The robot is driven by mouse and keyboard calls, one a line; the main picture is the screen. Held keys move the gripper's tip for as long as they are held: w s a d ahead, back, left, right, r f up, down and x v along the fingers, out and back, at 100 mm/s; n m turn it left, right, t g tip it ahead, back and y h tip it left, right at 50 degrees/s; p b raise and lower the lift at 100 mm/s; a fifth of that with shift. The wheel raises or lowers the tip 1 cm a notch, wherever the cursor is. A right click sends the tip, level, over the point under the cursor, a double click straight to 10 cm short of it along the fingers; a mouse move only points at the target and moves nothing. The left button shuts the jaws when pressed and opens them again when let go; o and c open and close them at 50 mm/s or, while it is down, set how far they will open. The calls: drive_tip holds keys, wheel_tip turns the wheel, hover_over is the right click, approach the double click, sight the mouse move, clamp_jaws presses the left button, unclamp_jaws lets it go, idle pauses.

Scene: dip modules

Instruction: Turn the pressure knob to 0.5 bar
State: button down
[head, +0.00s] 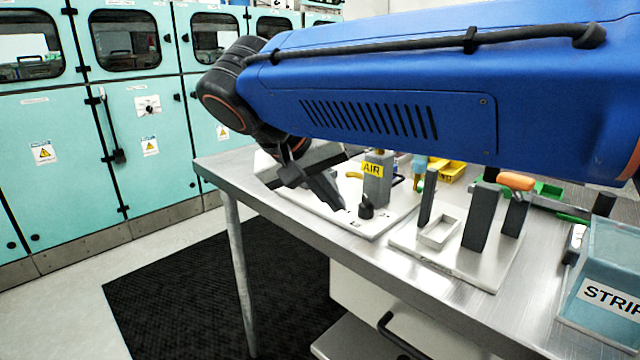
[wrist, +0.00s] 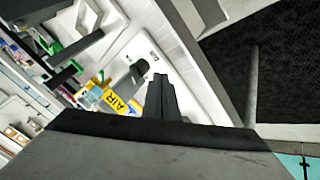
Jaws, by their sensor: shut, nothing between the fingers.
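A small black knob (head: 366,207) stands on a white plate (head: 385,226) on the metal bench, in front of a grey block (head: 377,188) with a yellow AIR label. My gripper (head: 338,203) is shut and empty, just left of the knob and apart from it in the head view. In the wrist view the shut fingers (wrist: 160,78) point at the white plate, and a dark shape (wrist: 138,70), likely the knob, lies just left of their tips. The yellow AIR label (wrist: 117,103) also shows there. The scale marks by the knob are too small to read.
Right of the plate, a second plate (head: 462,264) carries dark posts (head: 481,216) and a small white tray (head: 440,232). A clear bin (head: 605,265) labelled STRIP stands at the right. Yellow and green bins sit behind. The bench's front-left edge is near.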

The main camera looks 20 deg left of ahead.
sight(370, 204)
drive_tip(key=shift+w+d+r, duration=0.1)
drive_tip(key=shift+w+d, duration=0.3)
drive_tip(key=shift+d, duration=0.4)
drive_tip(key=shift+w+d+r, duration=0.1)
drive_tip(key=shift+w+d, duration=0.25)
drive_tip(key=shift+d, duration=0.4)
drive_tip(key=shift+d, duration=0.15)
drive_tip(key=shift+d+n, duration=0.15)
drive_tip(key=shift+n, duration=0.15)
drive_tip(key=d+n+y, duration=0.1)
drive_tip(key=n+y, duration=0.1)
drive_tip(key=shift+d+n+t, duration=0.15)
drive_tip(key=shift+n+t, duration=0.15)
drive_tip(key=n+y, duration=0.1)
drive_tip(key=n, duration=0.1)
drive_tip(key=d+n+y, duration=0.1)
drive_tip(key=n+y, duration=0.1)
drive_tip(key=n, duration=0.1)
drive_tip(key=shift+w+d, duration=0.15)
